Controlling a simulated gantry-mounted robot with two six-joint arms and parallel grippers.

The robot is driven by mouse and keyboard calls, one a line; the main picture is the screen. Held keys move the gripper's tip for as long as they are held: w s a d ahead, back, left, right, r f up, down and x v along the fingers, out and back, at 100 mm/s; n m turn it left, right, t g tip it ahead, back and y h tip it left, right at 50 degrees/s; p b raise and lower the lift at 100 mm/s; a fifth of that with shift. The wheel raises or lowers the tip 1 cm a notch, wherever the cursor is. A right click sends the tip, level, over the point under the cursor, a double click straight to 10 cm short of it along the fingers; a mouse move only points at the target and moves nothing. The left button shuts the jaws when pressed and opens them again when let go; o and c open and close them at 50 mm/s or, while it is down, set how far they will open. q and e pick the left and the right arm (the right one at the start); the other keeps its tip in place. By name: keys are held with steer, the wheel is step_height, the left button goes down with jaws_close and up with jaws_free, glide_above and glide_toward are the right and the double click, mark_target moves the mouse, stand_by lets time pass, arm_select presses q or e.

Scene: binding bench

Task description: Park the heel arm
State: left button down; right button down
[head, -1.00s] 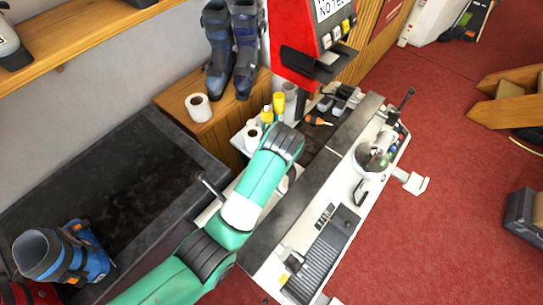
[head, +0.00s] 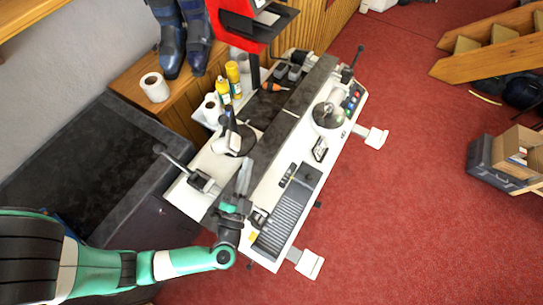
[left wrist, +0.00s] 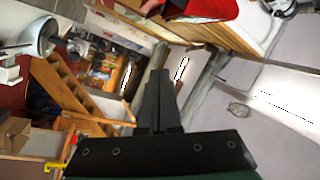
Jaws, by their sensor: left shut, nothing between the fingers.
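The white binding bench (head: 325,150) runs diagonally through the head view. A lever with a dark knob (head: 172,158) leans up and left from a block on the bench's left side. Another black lever (head: 352,64) stands at the far end. I cannot tell for sure which lever is the heel arm. My left gripper (head: 245,166) is over the near half of the bench, right of the knobbed lever and apart from it. Its fingers are shut and empty, also in the left wrist view (left wrist: 158,78). My right gripper is not in view.
A dark ribbed plate (head: 278,224) lies on the bench's near end. A metal dome (head: 327,115) stands farther along. A dark-topped counter (head: 85,150) is at left. Red floor (head: 400,200) is open at right.

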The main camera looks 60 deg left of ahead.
mark_target(235, 150)
arm_select(q)
steer(key=s+a+f+m+h, duration=0.1)
steer(key=s+f+m+h, duration=0.1)
steer(key=s+f+m, duration=0.15)
steer(key=shift+n+y, duration=0.4)
steer(key=shift+n, duration=0.15)
steer(key=w+a, duration=0.1)
steer(key=a, duration=0.1)
steer(key=w+a+b, duration=0.1)
steer(key=w+a, duration=0.1)
steer(key=a, duration=0.1)
steer(key=w+a, duration=0.2)
steer(key=shift+w+a+f+b, duration=0.1)
steer(key=shift+a+f+b, duration=0.1)
steer(key=shift+b, duration=0.1)
steer(key=shift+s+a, duration=0.3)
steer(key=shift+s, duration=0.1)
